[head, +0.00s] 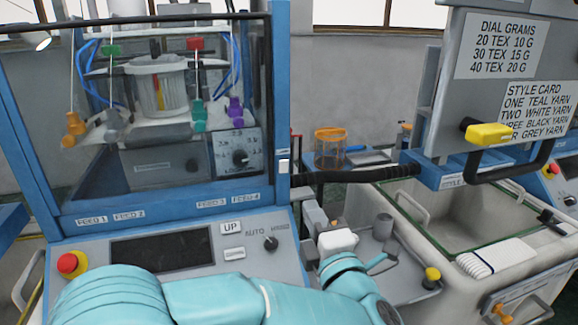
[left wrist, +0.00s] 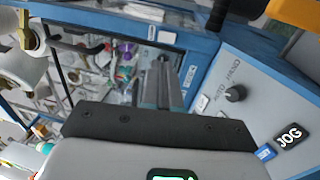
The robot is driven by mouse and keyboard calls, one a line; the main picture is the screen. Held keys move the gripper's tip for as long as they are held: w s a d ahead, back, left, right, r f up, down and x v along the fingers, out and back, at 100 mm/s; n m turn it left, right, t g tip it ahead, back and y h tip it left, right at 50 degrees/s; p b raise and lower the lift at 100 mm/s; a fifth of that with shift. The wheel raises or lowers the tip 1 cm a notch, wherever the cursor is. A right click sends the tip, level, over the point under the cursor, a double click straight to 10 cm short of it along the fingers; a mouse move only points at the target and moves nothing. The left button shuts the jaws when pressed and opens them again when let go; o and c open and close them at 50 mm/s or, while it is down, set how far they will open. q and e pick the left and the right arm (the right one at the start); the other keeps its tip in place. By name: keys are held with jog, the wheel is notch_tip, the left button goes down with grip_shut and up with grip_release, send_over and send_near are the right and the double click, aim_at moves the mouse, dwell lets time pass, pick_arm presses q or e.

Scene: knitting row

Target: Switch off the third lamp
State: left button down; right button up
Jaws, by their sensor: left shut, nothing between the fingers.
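No row of lamps with a clear third one can be made out. A small bright lamp-like fitting (head: 38,40) shows at the upper left of the head view; I cannot tell whether it is one of the lamps. A small white switch-like piece (head: 284,166) sits on the blue frame post. My left gripper (head: 317,212) is shut and empty, in front of the machine's right post and right of the control panel. Its closed fingers also show in the left wrist view (left wrist: 160,82), with the panel to their right. My right gripper is not in view.
The control panel (head: 190,256) carries a red button (head: 70,264), an UP button (head: 231,228) and an AUTO knob (head: 271,243). A JOG button (left wrist: 289,137) shows in the left wrist view. A black bar (head: 355,175) and a deep bin (head: 450,215) stand right of my gripper.

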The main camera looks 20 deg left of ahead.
pick_arm(q)
jog(key=p, duration=0.5)
send_near(287, 161)
jog(key=x, duration=0.6)
jog(key=shift+w+r, duration=0.15)
jog(key=shift+r, duration=0.05)
jog(key=shift+w+a+f, duration=0.1)
jog(key=shift+w+a, duration=0.05)
jog(key=shift+w, duration=0.1)
jog(key=shift+w+a+r+p, duration=0.1)
jog(key=shift+a+r+p, duration=0.05)
jog(key=shift+r+p, duration=0.3)
jog(key=shift+f, duration=0.3)
